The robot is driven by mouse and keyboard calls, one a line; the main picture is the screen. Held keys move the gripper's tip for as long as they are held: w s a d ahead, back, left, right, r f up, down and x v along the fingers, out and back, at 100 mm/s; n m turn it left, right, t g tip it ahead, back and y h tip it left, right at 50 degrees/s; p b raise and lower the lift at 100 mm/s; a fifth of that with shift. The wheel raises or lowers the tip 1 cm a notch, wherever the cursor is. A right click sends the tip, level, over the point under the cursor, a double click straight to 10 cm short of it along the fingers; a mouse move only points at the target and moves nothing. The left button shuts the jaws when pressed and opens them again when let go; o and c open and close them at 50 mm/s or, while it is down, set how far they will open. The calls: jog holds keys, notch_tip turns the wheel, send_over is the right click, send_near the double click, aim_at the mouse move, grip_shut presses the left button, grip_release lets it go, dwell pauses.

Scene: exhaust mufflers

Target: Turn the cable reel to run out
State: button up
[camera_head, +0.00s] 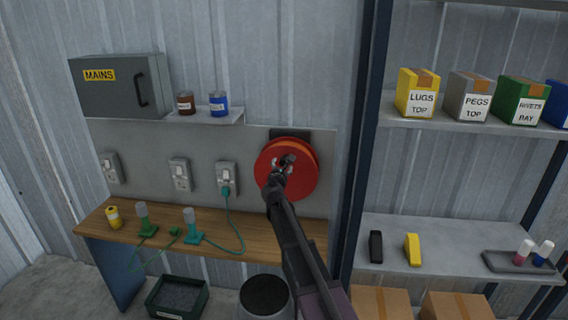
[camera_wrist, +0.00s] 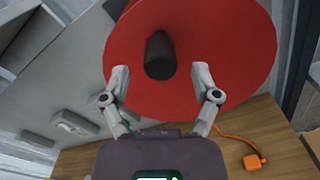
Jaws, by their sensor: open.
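The cable reel (camera_head: 306,181) is a red disc on a dark bracket on the wall panel, above the right end of the wooden bench. It also fills the top of the wrist view (camera_wrist: 230,45), with a black knob (camera_wrist: 160,56) standing out from its face. My gripper (camera_head: 285,163) is in front of the reel in the head view and hides part of it. In the wrist view my gripper (camera_wrist: 160,80) is open, its fingertips on either side of the knob with gaps to it. An orange cable (camera_wrist: 232,138) with an orange plug (camera_wrist: 252,161) lies below the reel.
The wooden bench (camera_head: 100,222) bears a yellow can (camera_head: 114,217) and two green-based items. A green cable (camera_head: 240,235) hangs from a socket (camera_head: 227,176). A blue shelf post (camera_head: 365,130) stands close right of the reel; a dark-topped bin (camera_head: 265,296) stands below.

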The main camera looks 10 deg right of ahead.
jog(key=shift+x, duration=1.35)
jog(key=shift+c, duration=0.2)
grip_shut()
jog(key=shift+s+a, duration=0.1)
